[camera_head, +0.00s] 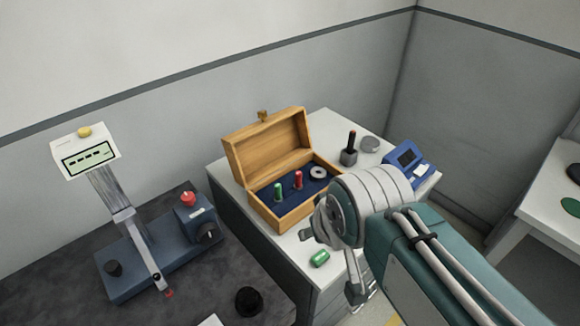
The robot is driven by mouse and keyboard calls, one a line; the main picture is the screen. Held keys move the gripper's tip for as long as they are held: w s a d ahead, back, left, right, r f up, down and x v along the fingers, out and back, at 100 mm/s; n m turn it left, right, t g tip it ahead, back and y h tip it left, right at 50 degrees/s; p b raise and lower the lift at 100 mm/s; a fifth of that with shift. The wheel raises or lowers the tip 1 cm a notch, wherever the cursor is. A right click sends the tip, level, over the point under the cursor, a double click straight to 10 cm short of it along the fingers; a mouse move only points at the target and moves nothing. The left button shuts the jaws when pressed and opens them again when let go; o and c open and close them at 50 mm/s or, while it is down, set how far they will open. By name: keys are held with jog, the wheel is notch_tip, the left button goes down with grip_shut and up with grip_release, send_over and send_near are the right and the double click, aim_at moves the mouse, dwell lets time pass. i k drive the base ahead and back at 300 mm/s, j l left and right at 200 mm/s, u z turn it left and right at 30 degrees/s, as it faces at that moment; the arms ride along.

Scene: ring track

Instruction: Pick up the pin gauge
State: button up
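A wooden box (285,217) stands with its lid open on the white cabinet top. A green-handled piece (279,191) and a red-handled piece (298,180) stand upright in its dark blue insert. A short green cylinder (319,259) lies on the cabinet top near the front edge. I cannot tell for sure which of these is the pin gauge. My gripper (331,262) reaches over the cabinet from the right with its fingers spread apart. The lying green cylinder shows near the gap between them. My gripper's wrist hides part of the cabinet top and the box's right side.
A grey ring (317,173) sits in the box. Behind are a black holder (349,153), a grey disc (370,144) and a blue device (408,160). A measuring stand (150,262) is on the dark table at left. Another white table (545,215) is at right.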

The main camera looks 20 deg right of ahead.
aim_at(298, 186)
jog(key=k+j+u, duration=0.25)
jog(key=u, duration=0.15)
jog(key=k+j+u, duration=0.15)
jog(key=j+u, duration=0.3)
jog(key=k+j+u, duration=0.15)
jog(key=j+u, duration=0.25)
